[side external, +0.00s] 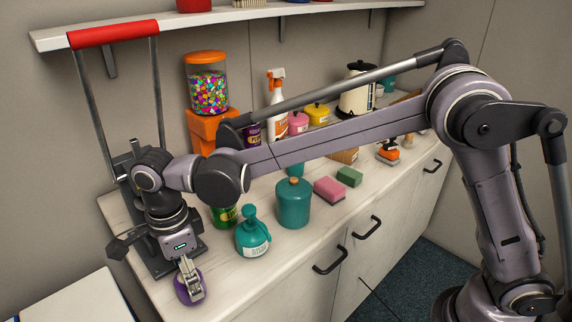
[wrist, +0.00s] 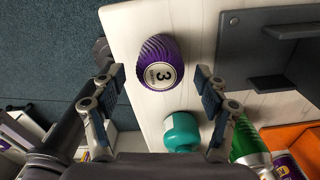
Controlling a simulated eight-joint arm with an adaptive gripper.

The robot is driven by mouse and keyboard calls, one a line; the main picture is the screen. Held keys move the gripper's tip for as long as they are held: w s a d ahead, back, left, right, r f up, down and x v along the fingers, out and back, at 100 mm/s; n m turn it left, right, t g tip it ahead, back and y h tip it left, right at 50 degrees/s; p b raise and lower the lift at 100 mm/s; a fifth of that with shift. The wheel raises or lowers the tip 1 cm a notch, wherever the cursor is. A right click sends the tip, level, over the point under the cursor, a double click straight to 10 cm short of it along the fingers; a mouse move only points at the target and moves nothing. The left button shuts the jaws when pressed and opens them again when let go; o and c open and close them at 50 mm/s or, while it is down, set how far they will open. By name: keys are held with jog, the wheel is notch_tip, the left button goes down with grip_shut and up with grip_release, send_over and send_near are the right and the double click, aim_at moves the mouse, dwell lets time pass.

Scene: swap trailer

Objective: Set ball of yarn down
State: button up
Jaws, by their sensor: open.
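The purple ball of yarn (wrist: 158,52) has a ribbed surface and a round white label with a 3. In the wrist view it is on the white counter top, with a gap on either side between it and my fingers. My gripper (wrist: 160,80) is open, with one finger to the left and one to the right of the ball. In the side view the ball (side external: 189,290) is at the counter's near left end. My gripper (side external: 187,270) points down over it and hides part of it.
A teal pump bottle (side external: 253,237), a green can (side external: 223,215) and a teal canister (side external: 293,203) stand right of my gripper. A dark grey stand (side external: 160,262) with a red-handled lever (side external: 113,34) is behind it. The counter's front edge is close by.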

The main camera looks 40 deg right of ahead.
notch_tip(320, 180, up, 8)
jog(key=shift+f, duration=0.1)
jog(key=shift+d+r, duration=0.1)
jog(key=shift+r, duration=0.15)
jog(key=s+d+r+n+t+y, duration=0.1)
jog(key=d+r+n+t, duration=0.1)
jog(key=d+n, duration=0.5)
jog(key=s+d+r+n+t, duration=0.1)
jog(key=s+d+n, duration=0.1)
jog(key=d, duration=1)
jog(key=s+d+f+n+t, duration=0.2)
jog(key=s+d+f+n, duration=0.1)
jog(key=d, duration=0.4)
jog(key=s+d+f+n+t+h, duration=0.1)
jog(key=s+d+f+n+t, duration=0.1)
jog(key=s+d+n, duration=0.4)
jog(key=shift+d+f+n, duration=0.35)
jog(key=shift+f+n, duration=0.2)
jog(key=shift+n, duration=0.35)
